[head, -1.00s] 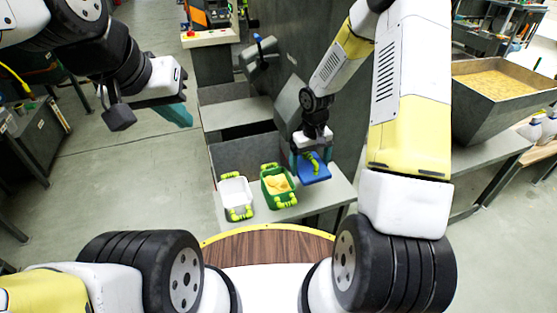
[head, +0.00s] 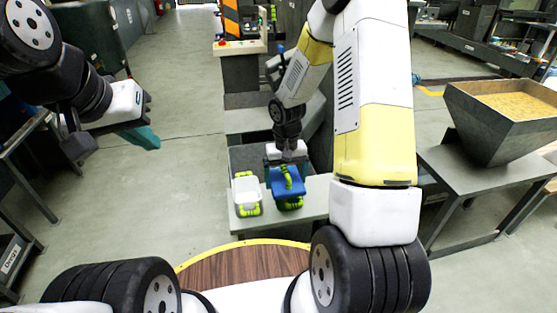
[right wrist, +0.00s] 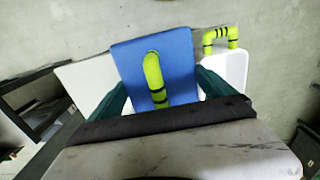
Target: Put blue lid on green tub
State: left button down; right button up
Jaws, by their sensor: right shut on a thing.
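The blue lid (head: 287,183) has a yellow-green handle and hangs under my right gripper (head: 285,165). In the right wrist view the lid (right wrist: 130,62) lies between the teal fingers of that gripper (right wrist: 160,92), which is shut on its handle (right wrist: 155,78). In the head view the lid is over the green tub (head: 290,204), hiding most of it; only the tub's near end and handle show. I cannot tell whether lid and tub touch. My left gripper (head: 140,136) is raised at the left, away from the tubs; its finger gap is unclear.
A white tub (head: 246,190) with yellow-green handles stands just left of the green tub on a grey bench (head: 312,207). It also shows in the right wrist view (right wrist: 228,75). A metal hopper (head: 505,120) stands on a table at the right.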

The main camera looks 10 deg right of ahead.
aim_at(288, 167)
jog(key=w, duration=0.2)
jog(key=w+d, duration=0.1)
jog(key=w, duration=0.1)
jog(key=w+d, duration=0.1)
jog(key=shift+w+f, duration=0.3)
jog(key=shift+w, duration=0.1)
jog(key=shift+f, duration=1.75)
jog(key=shift+w+f, duration=0.1)
jog(key=shift+f, duration=0.25)
jog(key=shift+f, duration=0.1)
jog(key=o, duration=1.1)
jog(key=shift+f, duration=0.1)
